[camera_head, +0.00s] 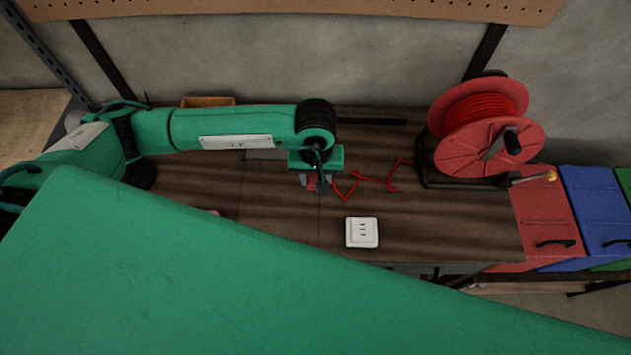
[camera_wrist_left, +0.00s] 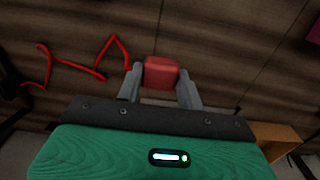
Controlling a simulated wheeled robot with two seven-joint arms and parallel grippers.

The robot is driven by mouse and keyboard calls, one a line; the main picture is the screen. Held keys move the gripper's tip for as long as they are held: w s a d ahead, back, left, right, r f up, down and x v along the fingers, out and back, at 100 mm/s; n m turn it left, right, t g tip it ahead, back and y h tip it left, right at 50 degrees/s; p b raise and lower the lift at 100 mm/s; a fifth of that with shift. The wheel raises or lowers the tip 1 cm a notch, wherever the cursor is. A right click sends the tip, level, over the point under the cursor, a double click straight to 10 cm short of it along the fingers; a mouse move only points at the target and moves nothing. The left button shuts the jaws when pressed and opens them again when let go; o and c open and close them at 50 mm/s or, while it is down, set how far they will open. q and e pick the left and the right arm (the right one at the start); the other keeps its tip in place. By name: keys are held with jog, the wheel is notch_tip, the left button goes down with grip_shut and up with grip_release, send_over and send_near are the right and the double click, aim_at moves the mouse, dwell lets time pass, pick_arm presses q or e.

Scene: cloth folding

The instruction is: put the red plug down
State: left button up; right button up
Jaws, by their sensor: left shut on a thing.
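The red plug (camera_wrist_left: 161,72) is a small red block between the two grey fingers of my left gripper (camera_wrist_left: 160,88) in the left wrist view. The fingers are shut on it. In the head view my left gripper (camera_head: 318,182) points down over the wooden table (camera_head: 275,215), and only a bit of the plug shows under it. I cannot tell whether the plug touches the table. A red cord (camera_head: 372,180) runs from the plug in a zigzag to the right. My right gripper is not in view.
A red cable reel (camera_head: 470,150) stands at the table's right end. A white socket plate (camera_head: 361,232) lies near the front edge. Red (camera_head: 540,215) and blue (camera_head: 598,205) boxes stand right of the table. My green body part covers the lower foreground.

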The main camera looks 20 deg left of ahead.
aim_at(316, 180)
pick_arm(q)
notch_tip(316, 180, down, 4)
jog(key=shift+r+p, duration=0.25)
jog(key=shift+p, duration=0.3)
jog(key=shift+f, duration=0.25)
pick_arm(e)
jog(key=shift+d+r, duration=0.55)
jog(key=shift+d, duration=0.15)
pick_arm(q)
jog(key=shift+f, duration=0.1)
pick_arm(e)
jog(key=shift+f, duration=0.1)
pick_arm(q)
jog(key=shift+f+b, duration=0.55)
jog(key=shift+b, duration=0.4)
jog(key=o, duration=1.3)
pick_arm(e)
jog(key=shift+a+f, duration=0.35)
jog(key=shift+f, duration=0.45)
